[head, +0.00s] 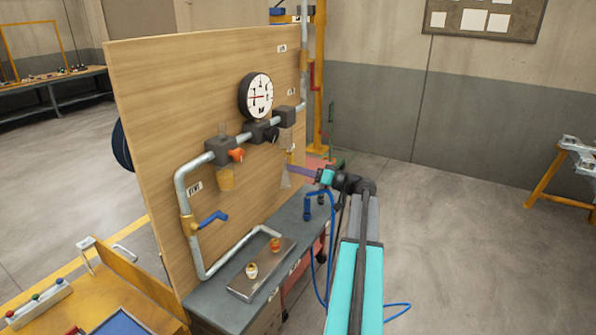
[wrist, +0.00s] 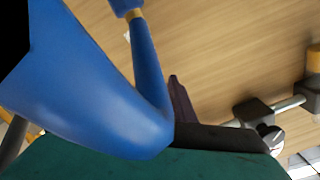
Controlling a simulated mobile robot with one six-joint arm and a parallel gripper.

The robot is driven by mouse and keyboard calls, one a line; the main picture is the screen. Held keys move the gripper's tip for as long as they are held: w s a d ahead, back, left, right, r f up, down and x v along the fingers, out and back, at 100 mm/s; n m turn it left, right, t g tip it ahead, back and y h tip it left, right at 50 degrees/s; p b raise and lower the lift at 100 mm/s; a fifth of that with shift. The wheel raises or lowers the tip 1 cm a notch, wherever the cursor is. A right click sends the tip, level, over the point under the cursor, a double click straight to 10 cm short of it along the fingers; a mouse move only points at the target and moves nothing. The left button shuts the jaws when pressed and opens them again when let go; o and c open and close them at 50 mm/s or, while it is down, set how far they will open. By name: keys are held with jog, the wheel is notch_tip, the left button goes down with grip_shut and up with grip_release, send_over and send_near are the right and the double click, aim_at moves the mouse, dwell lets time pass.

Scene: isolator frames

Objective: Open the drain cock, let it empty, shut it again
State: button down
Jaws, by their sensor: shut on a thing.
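The drain cock (head: 290,156) shows in the head view as a small yellow brass fitting under the right-hand clear bowl on the wooden panel. A pale translucent cone (head: 286,180) hangs below it. My gripper (head: 291,168) reaches it from the right, its dark purple fingers closed at the cock. The fingers hide the cock's handle in the head view. In the wrist view a large bent blue part (wrist: 130,100) with a brass band crosses close to the camera. It looks like the handle, but its contact with the fingers is partly hidden.
A blue-levered brass valve (head: 188,226) sits lower left on the pipe. A bowl with amber liquid (head: 225,180), an orange knob (head: 236,155) and a round gauge (head: 256,96) are on the panel. A grey bench (head: 222,309) stands below. Blue hose (head: 333,230) hangs near my arm. Open floor lies right.

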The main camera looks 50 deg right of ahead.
jog(key=shift+m+b, duration=0.3)
jog(key=shift+m, duration=0.2)
jog(key=shift+s+a+m+b, duration=0.2)
jog(key=shift+m+b, duration=0.1)
jog(key=shift+m, duration=0.2)
jog(key=a+r+m+p, duration=0.4)
jog(key=m, duration=1.2)
jog(key=shift+s+r, duration=0.4)
jog(key=shift+s, duration=0.05)
jog(key=shift+a, duration=0.1)
